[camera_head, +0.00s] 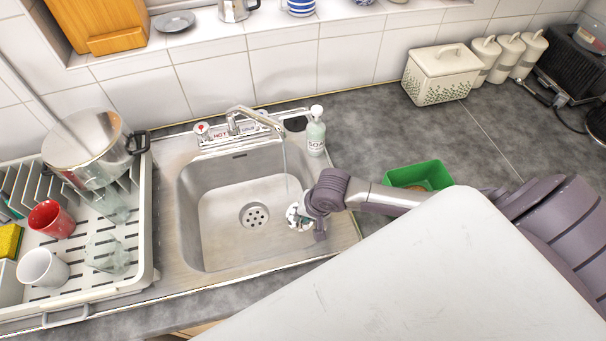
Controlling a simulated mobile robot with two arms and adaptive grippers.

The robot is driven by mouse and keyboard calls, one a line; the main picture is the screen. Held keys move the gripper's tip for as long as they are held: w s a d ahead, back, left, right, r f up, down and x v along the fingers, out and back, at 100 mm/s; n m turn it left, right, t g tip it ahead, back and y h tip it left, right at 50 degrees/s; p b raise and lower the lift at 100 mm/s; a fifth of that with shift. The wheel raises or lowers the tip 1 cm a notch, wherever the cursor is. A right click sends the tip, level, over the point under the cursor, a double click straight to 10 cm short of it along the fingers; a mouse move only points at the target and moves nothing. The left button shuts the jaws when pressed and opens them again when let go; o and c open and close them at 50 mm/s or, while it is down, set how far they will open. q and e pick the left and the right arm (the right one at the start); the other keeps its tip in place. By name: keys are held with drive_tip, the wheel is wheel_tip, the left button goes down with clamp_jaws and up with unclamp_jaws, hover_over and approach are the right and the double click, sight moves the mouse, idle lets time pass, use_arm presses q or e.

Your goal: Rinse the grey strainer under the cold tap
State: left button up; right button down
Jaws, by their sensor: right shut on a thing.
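My right gripper (298,217) is inside the right part of the steel sink (215,220), above the basin floor. It is shut on a small pale grey thing, apparently the grey strainer. The gripper and wrist hide most of it, so its shape and tilt are unclear. The tap (243,120) stands at the back of the sink with its spout reaching right. A thin, faint stream (286,165) seems to fall from the spout towards the gripper. I cannot tell whether it touches the held thing. The hot knob (202,129) is at the tap's left. My left gripper is out of view.
A soap bottle (316,132) stands at the sink's back right corner. A white dish rack (140,262) with a pot (82,140), a red cup (51,220) and a white mug (42,268) is on the left. A green container (418,174) sits right.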

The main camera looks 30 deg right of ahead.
drive_tip(key=shift+w+d+f+b, duration=0.1)
drive_tip(key=shift+w+f+b, duration=0.2)
drive_tip(key=shift+w+b, duration=0.45)
drive_tip(key=shift+w+f+b, duration=0.25)
drive_tip(key=shift+w+b, duration=0.4)
drive_tip(key=shift+w, duration=0.05)
drive_tip(key=w+f+b, duration=0.1)
drive_tip(key=w+b, duration=0.6)
drive_tip(key=w, duration=0.4)
drive_tip(key=shift+d+f, duration=0.35)
drive_tip(key=shift+d, duration=0.15)
drive_tip(key=shift+d+p, duration=0.35)
drive_tip(key=shift+d, duration=0.1)
drive_tip(key=shift+a, duration=0.1)
drive_tip(key=shift+a+p, duration=0.55)
